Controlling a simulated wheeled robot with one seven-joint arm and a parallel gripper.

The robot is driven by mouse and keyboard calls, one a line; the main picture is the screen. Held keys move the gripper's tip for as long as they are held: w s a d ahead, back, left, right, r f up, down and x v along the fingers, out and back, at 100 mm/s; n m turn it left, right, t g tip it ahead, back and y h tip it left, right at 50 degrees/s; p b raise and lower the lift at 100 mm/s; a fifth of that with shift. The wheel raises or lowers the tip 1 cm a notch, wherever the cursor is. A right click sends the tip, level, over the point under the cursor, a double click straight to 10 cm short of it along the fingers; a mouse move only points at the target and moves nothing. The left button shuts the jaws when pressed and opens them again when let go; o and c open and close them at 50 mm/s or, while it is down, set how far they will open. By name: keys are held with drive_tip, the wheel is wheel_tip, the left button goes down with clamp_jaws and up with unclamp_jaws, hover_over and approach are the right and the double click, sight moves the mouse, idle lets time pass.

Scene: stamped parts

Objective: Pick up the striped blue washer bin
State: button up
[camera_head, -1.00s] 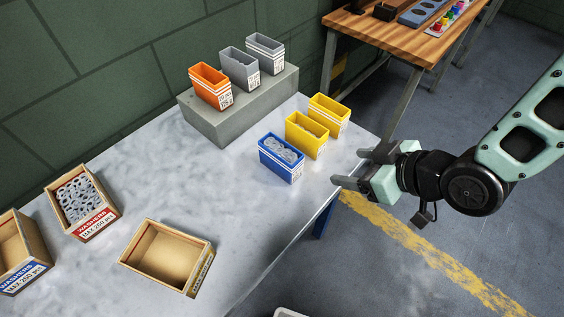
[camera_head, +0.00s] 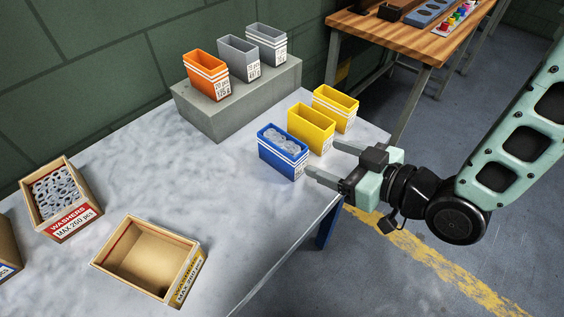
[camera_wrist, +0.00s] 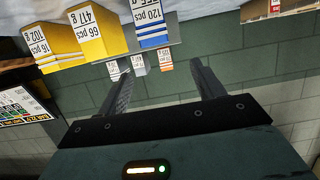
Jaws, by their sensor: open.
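The striped blue washer bin (camera_head: 281,158) stands upright on the grey table, with white stripes and washers inside. It also shows at the top of the wrist view (camera_wrist: 153,24), with a label reading 120 pcs. My gripper (camera_head: 320,162) is open and empty at the table's right edge, just right of the blue bin and apart from it. In the wrist view its two fingers (camera_wrist: 160,88) are spread with nothing between them but the distant bins and wall behind.
Two yellow bins (camera_head: 311,130) (camera_head: 335,108) stand in a row behind the blue one. An orange bin (camera_head: 206,76) and two grey bins (camera_head: 238,58) (camera_head: 266,45) stand on a concrete block (camera_head: 215,120). Wooden washer boxes (camera_head: 150,258) (camera_head: 61,200) sit at the left.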

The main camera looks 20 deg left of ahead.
drive_tip(key=shift+w+a+f+b, duration=0.1)
drive_tip(key=shift+a+f+b, duration=0.35)
drive_tip(key=shift+b, duration=1.95)
drive_tip(key=p, duration=0.1)
approach(265, 133)
drive_tip(key=shift+p+x, duration=0.45)
drive_tip(key=shift+x, duration=1.95)
drive_tip(key=shift+d+f, duration=0.1)
drive_tip(key=shift+f, duration=0.05)
drive_tip(key=c, duration=1.3)
clamp_jaws()
